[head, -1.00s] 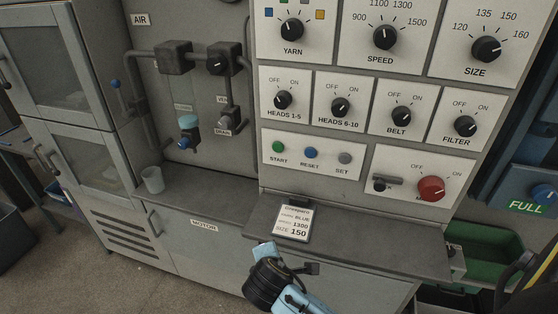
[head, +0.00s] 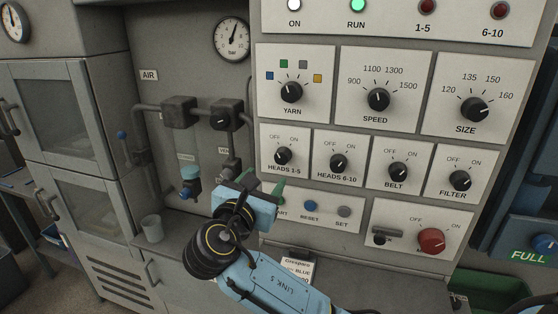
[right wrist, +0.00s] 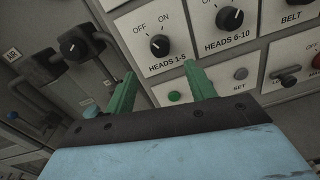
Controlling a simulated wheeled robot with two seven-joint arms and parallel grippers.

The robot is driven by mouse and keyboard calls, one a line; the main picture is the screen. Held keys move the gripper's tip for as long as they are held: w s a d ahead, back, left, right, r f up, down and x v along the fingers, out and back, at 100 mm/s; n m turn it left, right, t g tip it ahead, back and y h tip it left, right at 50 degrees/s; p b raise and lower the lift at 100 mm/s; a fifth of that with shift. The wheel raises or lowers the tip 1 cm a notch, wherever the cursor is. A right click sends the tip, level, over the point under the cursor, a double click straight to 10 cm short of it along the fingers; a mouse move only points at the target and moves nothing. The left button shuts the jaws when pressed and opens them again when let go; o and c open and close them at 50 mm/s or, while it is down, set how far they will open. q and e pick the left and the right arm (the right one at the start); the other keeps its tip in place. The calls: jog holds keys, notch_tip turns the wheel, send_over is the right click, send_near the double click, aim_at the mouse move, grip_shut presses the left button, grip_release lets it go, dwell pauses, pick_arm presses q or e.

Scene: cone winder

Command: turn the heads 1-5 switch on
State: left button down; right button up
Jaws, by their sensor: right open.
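The heads 1-5 switch (head: 282,156) is a black round knob on a white plate, left in the row of small switches. It also shows in the right wrist view (right wrist: 159,45), where its white mark seems to point up-left, toward OFF. My right gripper (head: 262,186) is just below and left of that plate in the head view. In the right wrist view its green fingers (right wrist: 162,76) are open and empty, spread below the knob and apart from it. One finger is partly hidden in the head view. My left gripper is not in view.
The heads 6-10 switch (head: 338,163) is close on the right. The start button (right wrist: 174,96) shows between my fingers; reset (head: 310,206) and set (head: 343,212) buttons sit alongside. Valve pipes (head: 190,112) stand out at the left. A cup (head: 152,229) stands on the ledge.

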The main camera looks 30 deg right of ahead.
aim_at(280, 159)
jog(key=x, duration=1)
jog(key=shift+p, duration=0.3)
jog(key=c, duration=1)
